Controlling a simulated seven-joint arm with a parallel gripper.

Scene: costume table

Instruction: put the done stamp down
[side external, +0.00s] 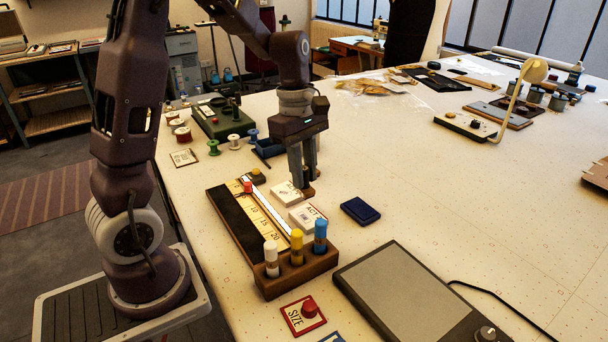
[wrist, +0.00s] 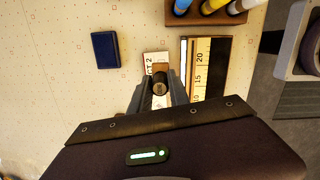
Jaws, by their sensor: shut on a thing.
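My gripper (side external: 306,183) is shut on the done stamp (side external: 309,191), whose brown lower part shows below the fingertips. In the wrist view the stamp's dark round top (wrist: 160,84) sits between the two fingers. The stamp is over or beside the white card stacks, one lettered ACT (side external: 308,217) and one behind it (side external: 286,194). I cannot tell whether its underside touches anything. A dark blue ink pad (side external: 360,210) lies to the right of the cards, and also shows in the wrist view (wrist: 104,50).
A grey tablet (side external: 408,296) and a red SIZE card (side external: 303,316) lie nearer. Thread spools stand behind. The table's right middle is clear.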

